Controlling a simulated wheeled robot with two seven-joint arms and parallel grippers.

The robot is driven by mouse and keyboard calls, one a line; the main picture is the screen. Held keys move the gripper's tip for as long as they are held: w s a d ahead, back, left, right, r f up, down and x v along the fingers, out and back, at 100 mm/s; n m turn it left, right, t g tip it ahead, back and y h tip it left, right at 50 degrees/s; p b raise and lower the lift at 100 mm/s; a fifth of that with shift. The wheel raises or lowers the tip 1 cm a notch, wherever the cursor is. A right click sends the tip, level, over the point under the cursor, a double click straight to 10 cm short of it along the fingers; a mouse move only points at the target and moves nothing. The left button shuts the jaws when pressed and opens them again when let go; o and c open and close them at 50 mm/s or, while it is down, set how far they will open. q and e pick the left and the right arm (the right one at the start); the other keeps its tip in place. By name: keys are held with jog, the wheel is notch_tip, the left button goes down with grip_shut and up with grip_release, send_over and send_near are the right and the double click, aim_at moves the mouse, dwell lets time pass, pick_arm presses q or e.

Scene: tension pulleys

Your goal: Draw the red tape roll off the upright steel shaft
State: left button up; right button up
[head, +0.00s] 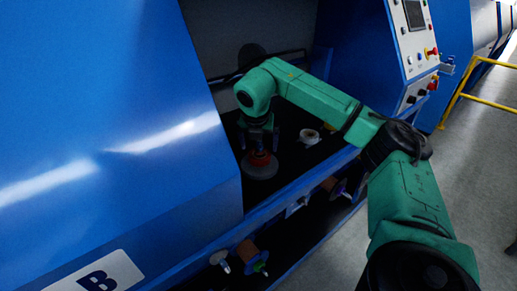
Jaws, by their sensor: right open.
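The red tape roll (260,157) is inside the blue machine's recess, low in front of my right arm's wrist. It sits above a pale round disc (259,171). My right gripper (261,142) points down directly above the roll, with its fingers around or just over the roll's top; I cannot tell whether they touch it. The right gripper is open. The steel shaft is mostly hidden by the gripper and roll. My left gripper is not in view.
A white roll (309,137) stands to the right in the recess. A dark disc (251,57) is on the back wall. Several spools, including a brown one (247,252), hang below the blue front rail (283,202). A control panel (416,40) and yellow railing (486,100) are at right.

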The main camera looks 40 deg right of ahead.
aim_at(259, 149)
jog(key=x, duration=0.4)
jog(key=shift+w+d+f, duration=0.1)
jog(key=shift+f, duration=0.4)
jog(key=c, duration=1.2)
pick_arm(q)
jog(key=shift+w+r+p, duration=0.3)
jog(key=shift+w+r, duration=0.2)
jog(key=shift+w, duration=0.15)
pick_arm(e)
jog(key=shift+o, duration=0.2)
jog(key=shift+r, duration=0.1)
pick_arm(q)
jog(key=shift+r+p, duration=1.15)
pick_arm(e)
jog(key=shift+w+r, duration=0.1)
jog(key=shift+r, duration=1.6)
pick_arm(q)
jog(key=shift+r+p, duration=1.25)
pick_arm(e)
jog(key=shift+r, duration=1.75)
pick_arm(q)
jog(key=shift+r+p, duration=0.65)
jog(key=shift+p, duration=0.05)
pick_arm(e)
jog(key=shift+r, duration=0.9)
